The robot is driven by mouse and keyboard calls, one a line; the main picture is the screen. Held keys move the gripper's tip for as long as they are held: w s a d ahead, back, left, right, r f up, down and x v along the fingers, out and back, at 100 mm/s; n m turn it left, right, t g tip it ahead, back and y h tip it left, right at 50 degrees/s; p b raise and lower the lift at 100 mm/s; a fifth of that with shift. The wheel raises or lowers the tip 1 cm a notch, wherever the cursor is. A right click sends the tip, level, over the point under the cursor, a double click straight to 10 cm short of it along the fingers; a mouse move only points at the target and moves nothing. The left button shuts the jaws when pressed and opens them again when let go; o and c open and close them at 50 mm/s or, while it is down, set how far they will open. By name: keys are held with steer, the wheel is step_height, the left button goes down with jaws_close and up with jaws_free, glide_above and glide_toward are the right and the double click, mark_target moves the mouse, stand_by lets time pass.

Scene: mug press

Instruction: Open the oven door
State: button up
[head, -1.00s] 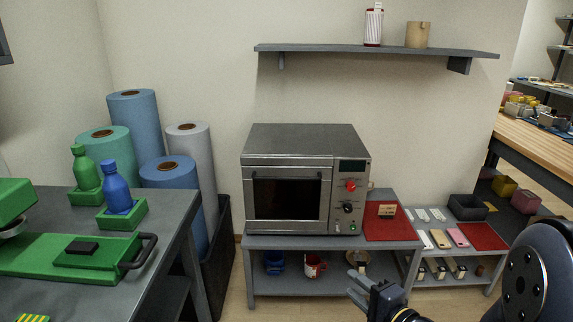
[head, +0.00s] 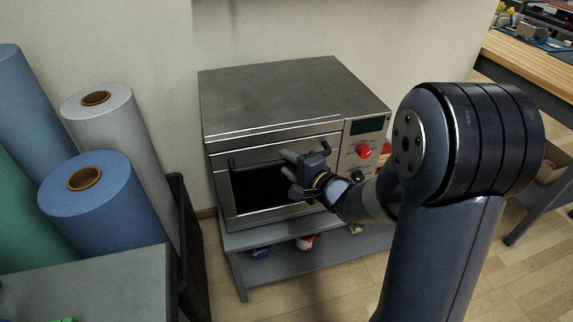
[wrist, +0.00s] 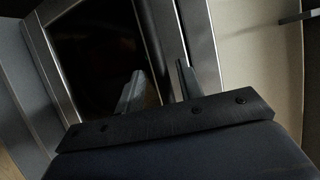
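The oven (head: 290,95) is a grey metal box on a low grey shelf unit. Its door (head: 228,195) has a dark window and looks closed. A dark bar handle (head: 255,158) runs along the door's top edge. My gripper (head: 290,168) is at the door front near the right part of the handle. In the wrist view, my gripper's two fingers (wrist: 158,85) are apart, with the dark handle bar (wrist: 150,45) running between them. I cannot tell whether either finger touches it. My gripper and arm hide the door's right side.
A red knob (head: 364,152) and a black knob are on the oven's right panel. A grey table corner (head: 100,285) is at the lower left. Floor is free at the lower middle.

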steer(key=shift+x, duration=0.9)
steer(key=shift+r, duration=0.1)
steer(key=shift+c, duration=0.6)
jaws_close()
